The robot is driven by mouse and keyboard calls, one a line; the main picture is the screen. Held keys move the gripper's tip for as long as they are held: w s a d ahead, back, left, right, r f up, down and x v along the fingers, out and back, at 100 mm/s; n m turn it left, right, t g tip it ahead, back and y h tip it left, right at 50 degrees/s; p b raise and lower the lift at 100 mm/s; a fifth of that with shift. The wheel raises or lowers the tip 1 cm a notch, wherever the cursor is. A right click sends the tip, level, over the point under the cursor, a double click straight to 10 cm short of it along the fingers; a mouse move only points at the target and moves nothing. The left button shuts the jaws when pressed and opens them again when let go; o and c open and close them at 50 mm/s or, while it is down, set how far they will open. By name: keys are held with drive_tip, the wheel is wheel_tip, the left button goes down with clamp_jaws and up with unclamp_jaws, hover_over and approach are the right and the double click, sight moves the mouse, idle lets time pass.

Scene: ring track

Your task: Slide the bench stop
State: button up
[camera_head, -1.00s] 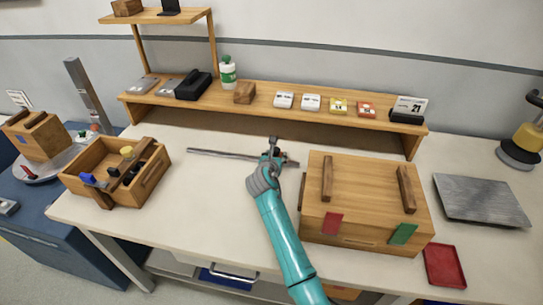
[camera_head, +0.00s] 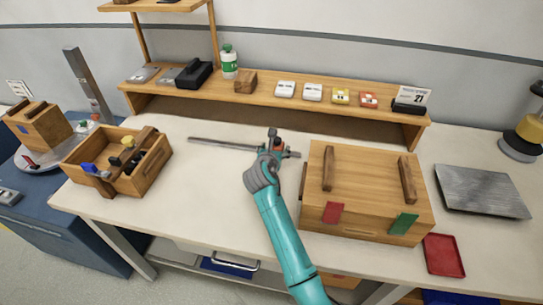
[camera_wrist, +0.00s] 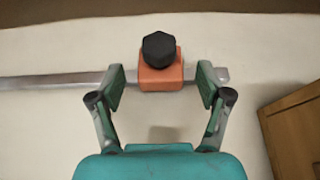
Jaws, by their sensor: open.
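The bench stop (camera_wrist: 160,76) is an orange block with a black knob (camera_wrist: 158,46) on top. It sits on a flat grey metal rail (camera_head: 222,144), close to the rail's right end. In the wrist view my gripper (camera_wrist: 160,88) is open, with one finger on each side of the block. Small gaps show between the fingers and the block. In the head view my gripper (camera_head: 274,150) largely covers the stop, and only a bit of orange shows.
A wooden box (camera_head: 370,170) with two bar handles stands close to the right of the rail's end. An open wooden crate (camera_head: 150,180) with tools is at left. A shelf (camera_head: 270,92) runs behind. The bench along the rail's left part is clear.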

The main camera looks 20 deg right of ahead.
drive_tip(key=v, duration=0.8)
drive_tip(key=shift+s+a, duration=0.15)
drive_tip(key=shift+s, duration=0.1)
